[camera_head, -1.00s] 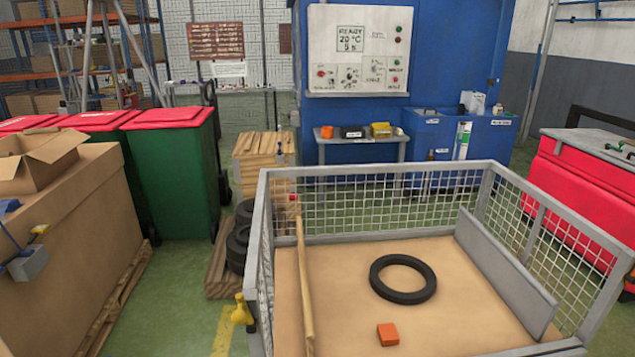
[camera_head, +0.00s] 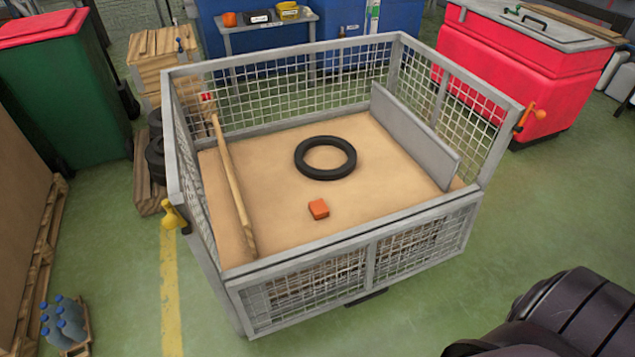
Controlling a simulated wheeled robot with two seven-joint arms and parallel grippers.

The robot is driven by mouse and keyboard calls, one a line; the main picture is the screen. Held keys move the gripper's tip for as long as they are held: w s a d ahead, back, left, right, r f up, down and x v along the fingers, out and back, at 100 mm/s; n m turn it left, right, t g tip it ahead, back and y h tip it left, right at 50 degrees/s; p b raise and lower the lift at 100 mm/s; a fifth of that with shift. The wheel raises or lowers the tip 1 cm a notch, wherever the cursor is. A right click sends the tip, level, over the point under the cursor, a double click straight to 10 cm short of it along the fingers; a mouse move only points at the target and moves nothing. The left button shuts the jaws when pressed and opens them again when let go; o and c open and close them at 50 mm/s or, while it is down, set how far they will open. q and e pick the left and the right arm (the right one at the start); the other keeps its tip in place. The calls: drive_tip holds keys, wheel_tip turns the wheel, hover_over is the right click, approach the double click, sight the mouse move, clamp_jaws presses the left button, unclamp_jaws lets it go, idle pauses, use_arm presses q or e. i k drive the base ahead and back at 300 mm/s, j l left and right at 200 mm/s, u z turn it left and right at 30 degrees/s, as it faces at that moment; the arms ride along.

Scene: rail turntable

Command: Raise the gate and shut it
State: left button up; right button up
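The gate (camera_head: 370,268) is the grey-framed mesh panel at the front of the cage trolley. It hangs down below the front edge of the tan cage floor, leaving the front above the floor open. A yellow latch handle (camera_head: 173,217) sits at the left front post, and an orange latch handle (camera_head: 527,114) at the right front post. Neither gripper shows in the head view. A dark rounded part of mine fills the lower right corner.
Bottles (camera_head: 62,320) stand at the lower left. A red chest (camera_head: 480,65) is behind right. Green floor is clear in front.

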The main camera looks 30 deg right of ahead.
sight(370, 239)
drive_tip(key=l+u, duration=0.1)
drive_tip(key=l, duration=0.3)
drive_tip(key=k+l+u, duration=0.1)
drive_tip(key=l, duration=0.35)
drive_tip(key=k+l, duration=0.1)
drive_tip(key=l, duration=0.3)
drive_tip(key=u, duration=0.05)
